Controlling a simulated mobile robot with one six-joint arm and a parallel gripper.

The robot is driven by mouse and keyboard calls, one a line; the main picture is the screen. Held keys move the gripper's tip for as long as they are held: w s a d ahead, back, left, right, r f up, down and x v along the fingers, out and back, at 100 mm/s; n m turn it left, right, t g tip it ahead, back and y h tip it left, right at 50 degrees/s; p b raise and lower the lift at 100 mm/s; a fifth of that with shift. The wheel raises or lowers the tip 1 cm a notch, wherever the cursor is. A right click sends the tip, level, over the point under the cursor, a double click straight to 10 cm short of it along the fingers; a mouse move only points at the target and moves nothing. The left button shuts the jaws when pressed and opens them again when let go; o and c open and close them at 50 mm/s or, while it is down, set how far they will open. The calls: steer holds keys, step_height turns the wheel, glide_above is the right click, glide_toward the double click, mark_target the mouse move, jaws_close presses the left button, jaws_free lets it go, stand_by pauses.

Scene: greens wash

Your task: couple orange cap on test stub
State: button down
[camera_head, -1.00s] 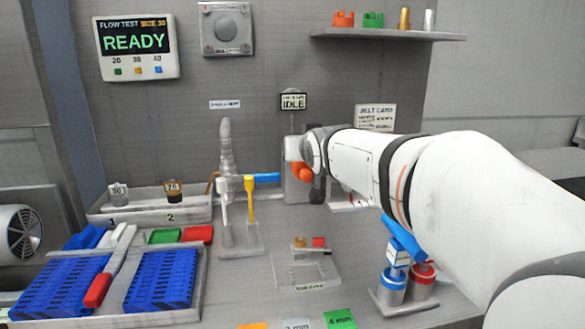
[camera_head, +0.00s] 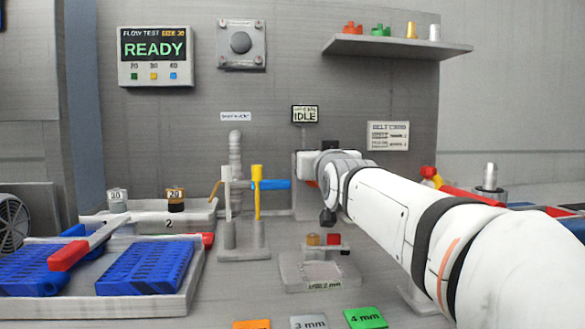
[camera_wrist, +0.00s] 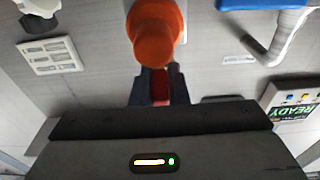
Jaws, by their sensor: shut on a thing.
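The orange cap (camera_wrist: 155,38) shows in the wrist view at the top centre, at the tips of my gripper (camera_wrist: 162,86). The dark fingers are closed on it, with a red patch between them. In the head view my gripper (camera_head: 312,186) is at the back wall below the IDLE display, and only a sliver of orange shows beside it. A grey wall fitting (camera_head: 303,207) is behind my gripper there. I cannot make out the test stub, and I cannot tell whether the cap touches anything other than the fingers.
The READY panel (camera_head: 154,57) is on the wall at left. A stand with white and yellow upright tools (camera_head: 257,195) is left of my gripper. A small fixture (camera_head: 320,277) sits below it. Blue racks (camera_head: 145,270) are at front left. A shelf (camera_head: 395,46) holds small parts above.

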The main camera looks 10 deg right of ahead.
steer(key=shift+s+f+t, duration=0.1)
steer(key=shift+f+t, duration=0.15)
steer(key=shift+t, duration=0.45)
steer(key=c, duration=1.4)
jaws_free()
step_height(320, 180, up, 10)
steer(key=p, duration=0.4)
steer(key=shift+p, duration=0.35)
steer(key=shift+p, duration=0.3)
